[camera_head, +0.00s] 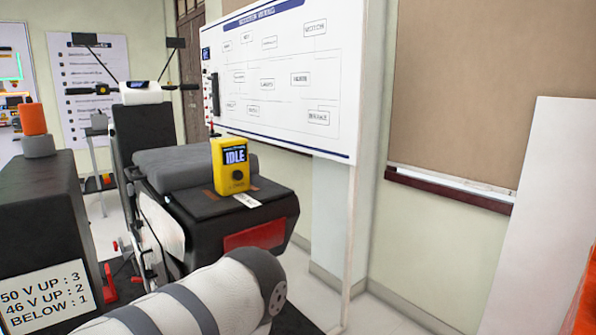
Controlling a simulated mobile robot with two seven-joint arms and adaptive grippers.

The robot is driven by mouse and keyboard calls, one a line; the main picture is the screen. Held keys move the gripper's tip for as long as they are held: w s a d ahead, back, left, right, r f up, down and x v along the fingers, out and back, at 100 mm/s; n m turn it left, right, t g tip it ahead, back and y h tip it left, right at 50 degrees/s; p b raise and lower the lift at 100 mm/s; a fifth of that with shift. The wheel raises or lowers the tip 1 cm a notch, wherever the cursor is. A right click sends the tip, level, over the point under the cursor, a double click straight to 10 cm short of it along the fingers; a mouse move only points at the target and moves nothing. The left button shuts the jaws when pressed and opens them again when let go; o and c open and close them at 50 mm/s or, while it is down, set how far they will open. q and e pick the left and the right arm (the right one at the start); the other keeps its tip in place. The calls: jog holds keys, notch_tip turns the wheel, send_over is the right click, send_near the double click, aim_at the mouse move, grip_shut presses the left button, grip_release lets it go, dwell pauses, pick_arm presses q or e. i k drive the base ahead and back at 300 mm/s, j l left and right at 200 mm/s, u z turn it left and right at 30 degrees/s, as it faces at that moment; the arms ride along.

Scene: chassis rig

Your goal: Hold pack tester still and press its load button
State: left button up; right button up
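The pack tester (233,168) is a yellow handheld box with a dark screen reading "IDLE". It stands upright on the dark flat top (210,203) at the rear of a scooter-like vehicle. A round dark button or knob (238,175) is on its front face, below the screen; I cannot tell whether it is the load button. Small print under it is too small to read. A white and grey link of my own arm crosses the bottom of the view, in front of the vehicle's rear. Neither of my grippers shows, and nothing is seen touching the tester.
A white strip (246,200) lies beside the tester's base. A dark cabinet (45,215) at left carries a sign (45,294) reading "50 V UP : 3, 46 V UP : 2, BELOW : 1" and an orange-and-grey object (35,130). A wiring board (280,75) stands behind. Floor at right is clear.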

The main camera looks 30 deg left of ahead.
aim_at(237, 175)
jog(key=i+u, duration=0.2)
jog(key=u, duration=0.2)
jog(key=i+l+u, duration=0.15)
jog(key=u, duration=0.2)
jog(key=i+l+u, duration=0.2)
jog(key=u, duration=0.2)
jog(key=i+l+u, duration=0.15)
jog(key=u, duration=0.25)
